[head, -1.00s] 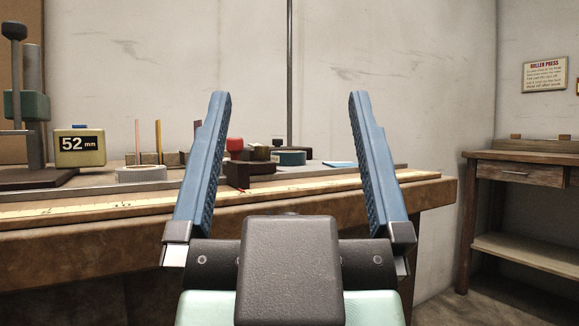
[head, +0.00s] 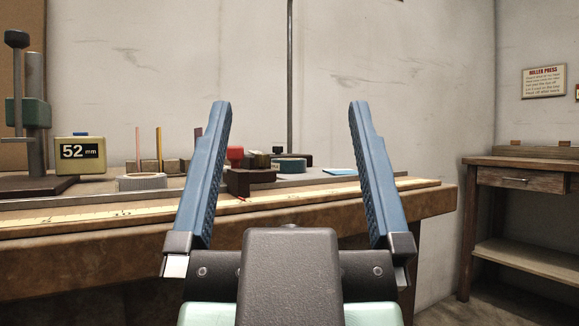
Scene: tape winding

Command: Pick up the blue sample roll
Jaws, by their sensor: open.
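The wooden workbench (head: 100,236) has a pale ruler strip along its front. A dark block with a red knob (head: 235,153) stands left of the roll. A pale roll (head: 142,182), a 52 mm box (head: 80,154) and a press stand (head: 30,110) are farther left. A side table (head: 520,178) stands right.

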